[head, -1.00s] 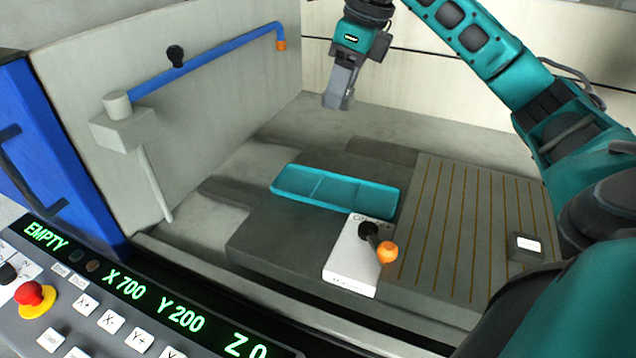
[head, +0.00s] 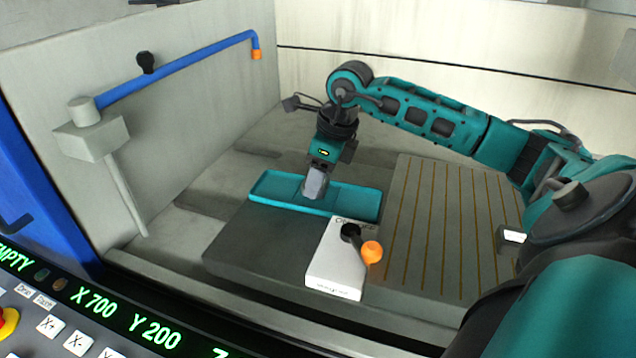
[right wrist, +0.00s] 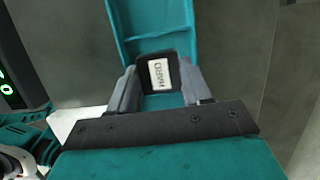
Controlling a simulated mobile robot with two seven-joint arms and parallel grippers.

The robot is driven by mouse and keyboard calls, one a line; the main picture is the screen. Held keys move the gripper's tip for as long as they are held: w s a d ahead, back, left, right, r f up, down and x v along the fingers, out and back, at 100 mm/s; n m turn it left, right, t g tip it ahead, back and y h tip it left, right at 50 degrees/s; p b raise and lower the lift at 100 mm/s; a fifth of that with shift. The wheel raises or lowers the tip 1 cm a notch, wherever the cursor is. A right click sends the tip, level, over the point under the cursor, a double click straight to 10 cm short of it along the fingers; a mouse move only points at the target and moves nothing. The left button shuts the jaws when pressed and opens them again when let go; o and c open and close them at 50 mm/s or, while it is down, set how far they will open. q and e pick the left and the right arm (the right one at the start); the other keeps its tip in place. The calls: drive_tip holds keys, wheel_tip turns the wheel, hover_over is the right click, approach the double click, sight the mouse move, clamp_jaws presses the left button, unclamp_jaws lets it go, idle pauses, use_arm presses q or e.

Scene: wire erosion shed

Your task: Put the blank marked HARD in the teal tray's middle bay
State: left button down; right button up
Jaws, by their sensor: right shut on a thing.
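The teal tray (head: 268,190) lies on the dark grey bed in the head view. My right gripper (head: 314,190) points down over the tray's middle part and hides some of it. In the right wrist view, its fingers (right wrist: 160,82) are shut on a dark blank with a white label reading HARD (right wrist: 159,72). The tray (right wrist: 126,36) shows behind and below the blank there. I cannot tell whether the blank touches the tray floor. My left gripper is not in view.
A white block (head: 333,270) with a black lever and orange knob (head: 372,252) stands in front of the tray. A slotted plate (head: 440,220) lies to the right, with a white-labelled block (head: 513,236) partly behind my arm. A blue pipe (head: 180,68) runs along the left wall.

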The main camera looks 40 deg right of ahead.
drive_tip(key=shift+f, duration=0.6)
drive_tip(key=shift+f, duration=0.15)
drive_tip(key=o, duration=1)
drive_tip(key=shift+o, duration=0.2)
drive_tip(key=p+v, duration=0.1)
drive_tip(key=v, duration=1.1)
drive_tip(key=shift+s, duration=0.1)
